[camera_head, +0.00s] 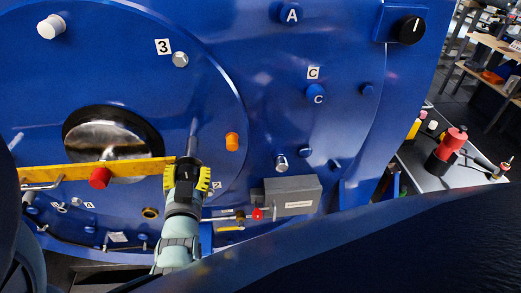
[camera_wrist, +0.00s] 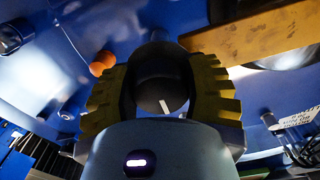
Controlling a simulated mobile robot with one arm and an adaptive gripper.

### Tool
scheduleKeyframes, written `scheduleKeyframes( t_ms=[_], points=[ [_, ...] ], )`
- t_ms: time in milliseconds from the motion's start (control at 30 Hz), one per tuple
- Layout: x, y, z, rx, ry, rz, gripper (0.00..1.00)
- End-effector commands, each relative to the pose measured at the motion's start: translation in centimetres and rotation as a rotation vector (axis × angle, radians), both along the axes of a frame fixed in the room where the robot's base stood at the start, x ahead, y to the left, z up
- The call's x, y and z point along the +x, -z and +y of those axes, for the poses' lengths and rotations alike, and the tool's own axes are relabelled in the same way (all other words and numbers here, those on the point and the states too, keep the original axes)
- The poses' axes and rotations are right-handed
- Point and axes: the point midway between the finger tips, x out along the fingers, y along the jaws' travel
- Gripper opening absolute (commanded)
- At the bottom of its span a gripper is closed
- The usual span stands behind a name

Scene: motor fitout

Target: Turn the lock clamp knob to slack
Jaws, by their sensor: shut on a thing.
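A dark round knob with a short white pointer mark (camera_wrist: 157,98) sits between the yellow fingers of my gripper (camera_wrist: 162,85) in the wrist view. The pointer mark stands close to upright in that view, leaning slightly. My gripper (camera_head: 187,178) is shut on this knob from both sides, at the right end of the yellow bar in the head view. In the head view the knob is mostly hidden by the gripper. No lettering for slack or tight shows around it.
The yellow bar (camera_head: 120,170) with a red knob (camera_head: 99,178) crosses the blue motor face to the left. An orange knob (camera_head: 231,141) and a grey box (camera_head: 292,195) are to the right. Another black knob (camera_head: 411,30) is at upper right.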

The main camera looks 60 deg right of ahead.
Motion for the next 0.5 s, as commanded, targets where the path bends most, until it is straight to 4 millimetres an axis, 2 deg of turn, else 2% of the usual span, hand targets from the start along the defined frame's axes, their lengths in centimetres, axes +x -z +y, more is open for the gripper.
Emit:
scheduleKeyframes(
  t_ms=[500],
  points=[
    [-0.08,0.07,-0.07,-0.044,0.003,0.055,0.14]
  ],
)
